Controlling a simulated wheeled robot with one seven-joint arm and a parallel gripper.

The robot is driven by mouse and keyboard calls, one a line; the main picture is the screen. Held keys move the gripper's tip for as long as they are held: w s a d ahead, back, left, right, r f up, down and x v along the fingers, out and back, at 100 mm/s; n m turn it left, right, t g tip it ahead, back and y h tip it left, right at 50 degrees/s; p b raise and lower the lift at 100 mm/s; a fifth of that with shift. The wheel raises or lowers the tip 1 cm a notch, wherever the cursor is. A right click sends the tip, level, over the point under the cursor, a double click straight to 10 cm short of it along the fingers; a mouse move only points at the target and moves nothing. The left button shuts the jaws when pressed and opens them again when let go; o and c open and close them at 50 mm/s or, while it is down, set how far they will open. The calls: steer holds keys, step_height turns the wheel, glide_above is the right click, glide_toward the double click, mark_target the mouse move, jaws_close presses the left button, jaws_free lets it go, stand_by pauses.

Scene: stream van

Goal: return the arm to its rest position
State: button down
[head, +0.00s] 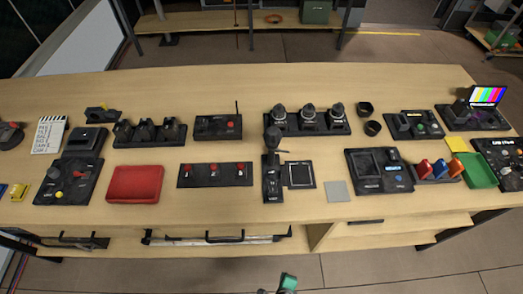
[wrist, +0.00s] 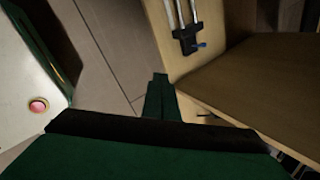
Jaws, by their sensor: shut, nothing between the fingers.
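My gripper (wrist: 159,98) shows in the wrist view as dark green fingers, closed together with nothing between them. It is in front of and below the wooden desk, clear of the things on top. In the head view a small green and dark part of my arm shows at the bottom edge, in front of the desk; the rest of the arm is out of view there.
The long wooden desk (head: 230,82) carries several control panels, a red pad (head: 135,184), a green tray (head: 480,170) and a small colour-bar screen (head: 488,95). Floor in front is open.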

steer(key=s+a+r+n+t, duration=0.2)
steer(key=r+n, duration=0.5)
steer(key=r, duration=0.6)
steer(key=s+a+r+n+t, duration=0.2)
steer(key=a+r+n+t, duration=0.2)
steer(key=r+n, duration=0.4)
steer(key=s+a+r+n+t, duration=0.3)
steer(key=r+n, duration=0.5)
steer(key=r, duration=1.1)
steer(key=shift+y, duration=0.4)
